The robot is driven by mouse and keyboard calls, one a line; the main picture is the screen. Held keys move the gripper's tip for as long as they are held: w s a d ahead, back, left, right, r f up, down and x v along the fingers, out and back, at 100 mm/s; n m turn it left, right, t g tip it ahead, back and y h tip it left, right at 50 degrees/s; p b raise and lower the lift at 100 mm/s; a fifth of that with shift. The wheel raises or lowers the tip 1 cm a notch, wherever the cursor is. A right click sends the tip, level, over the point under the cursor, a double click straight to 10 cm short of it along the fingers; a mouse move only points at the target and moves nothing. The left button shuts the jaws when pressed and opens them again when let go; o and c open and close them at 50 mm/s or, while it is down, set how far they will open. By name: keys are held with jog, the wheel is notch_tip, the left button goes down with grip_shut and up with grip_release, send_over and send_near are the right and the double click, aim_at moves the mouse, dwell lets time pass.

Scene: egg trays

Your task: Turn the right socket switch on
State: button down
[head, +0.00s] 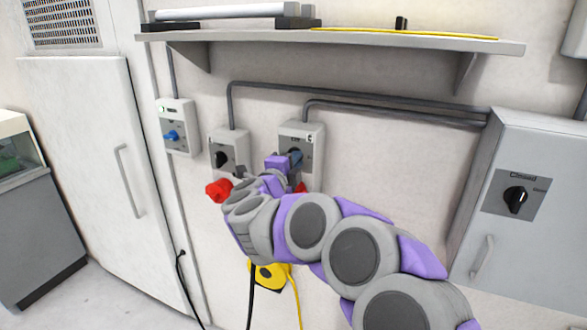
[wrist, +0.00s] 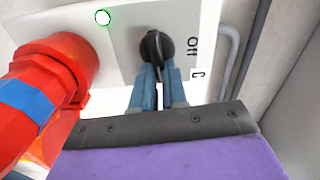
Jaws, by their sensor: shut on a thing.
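The right socket box (head: 315,135) is a light grey box on the wall, under the shelf. In the wrist view its panel (wrist: 125,22) shows a black rotary switch (wrist: 155,45), a round white light with a green rim (wrist: 103,17), and the labels "Off" and "C". My gripper (wrist: 157,75) has its two blue fingers shut on the switch's lower part. In the head view my gripper (head: 293,157) is in front of the box and hides its switch. A large red plug (wrist: 50,75) is at the box, left of my gripper.
The middle socket box (head: 238,150) has a black switch and a red plug (head: 219,190). Left of it is a box with a blue knob (head: 172,135). A shelf (head: 350,38) is above, a grey cabinet (head: 535,160) right. Cables hang below near a yellow item (head: 268,275).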

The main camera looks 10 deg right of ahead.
jog(key=shift+f+m+b, duration=0.45)
jog(key=shift+f+m, duration=0.05)
jog(key=shift+m, duration=0.1)
jog(key=c, duration=1.4)
grip_release()
jog(key=shift+o, duration=1.2)
jog(key=shift+r, duration=0.25)
jog(key=shift+s+a, duration=0.1)
jog(key=p+v, duration=0.3)
jog(key=v, duration=1.4)
jog(key=shift+a, duration=0.15)
